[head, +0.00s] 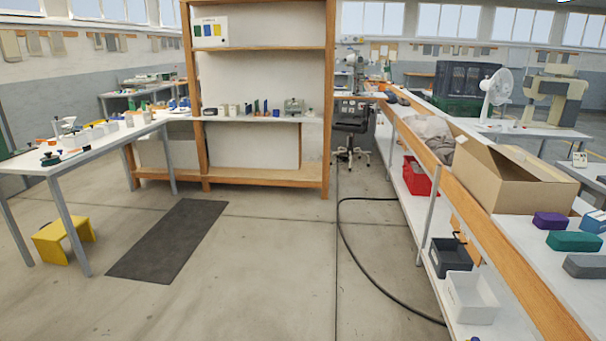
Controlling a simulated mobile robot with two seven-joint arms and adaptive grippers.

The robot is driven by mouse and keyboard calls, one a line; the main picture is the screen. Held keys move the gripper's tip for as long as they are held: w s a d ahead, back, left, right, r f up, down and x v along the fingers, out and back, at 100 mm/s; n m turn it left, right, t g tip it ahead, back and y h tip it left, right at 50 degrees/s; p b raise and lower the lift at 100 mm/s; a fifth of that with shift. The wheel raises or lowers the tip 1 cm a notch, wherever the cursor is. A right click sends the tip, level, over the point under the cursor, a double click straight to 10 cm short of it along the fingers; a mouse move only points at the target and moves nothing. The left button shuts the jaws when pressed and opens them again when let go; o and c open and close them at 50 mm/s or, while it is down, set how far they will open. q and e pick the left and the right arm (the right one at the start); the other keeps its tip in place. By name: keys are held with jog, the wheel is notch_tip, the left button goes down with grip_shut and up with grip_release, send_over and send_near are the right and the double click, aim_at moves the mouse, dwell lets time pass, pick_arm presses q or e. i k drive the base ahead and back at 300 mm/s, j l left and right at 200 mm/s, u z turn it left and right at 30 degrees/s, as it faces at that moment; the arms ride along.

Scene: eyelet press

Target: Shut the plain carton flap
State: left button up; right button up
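A plain brown cardboard carton (497,189) stands on the long bench at the right in the head view. Its top is open. One flap (478,158) on the near left side slopes up, and another flap (543,163) shows at the far right side. The inside of the carton is mostly hidden by the flaps and walls. Neither of my grippers shows in the head view.
The bench (530,295) has a wooden front edge and a lower shelf with a red bin (418,178), a black bin (451,256) and a white bin (470,297). Purple (550,221) and green (574,241) cases lie near the carton. A black cable (345,235) crosses the open floor.

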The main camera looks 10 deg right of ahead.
aim_at(475, 148)
jog(key=i+l+z, duration=0.1)
jog(key=i+z, duration=0.55)
jog(key=z, duration=0.15)
jog(key=i+j+z, duration=0.1)
jog(key=i+z, duration=0.2)
jog(key=z, duration=0.15)
jog(key=i+j+z, duration=0.2)
jog(key=i+z, duration=0.3)
jog(key=i+j+z, duration=0.2)
jog(key=z, duration=0.25)
jog(key=i+j+z, duration=0.25)
jog(key=z, duration=0.2)
jog(key=i+j+z, duration=0.1)
jog(key=j, duration=0.2)
jog(key=i+j, duration=0.15)
jog(key=j, duration=0.2)
jog(key=i+j+z, duration=0.15)
jog(key=j, duration=0.15)
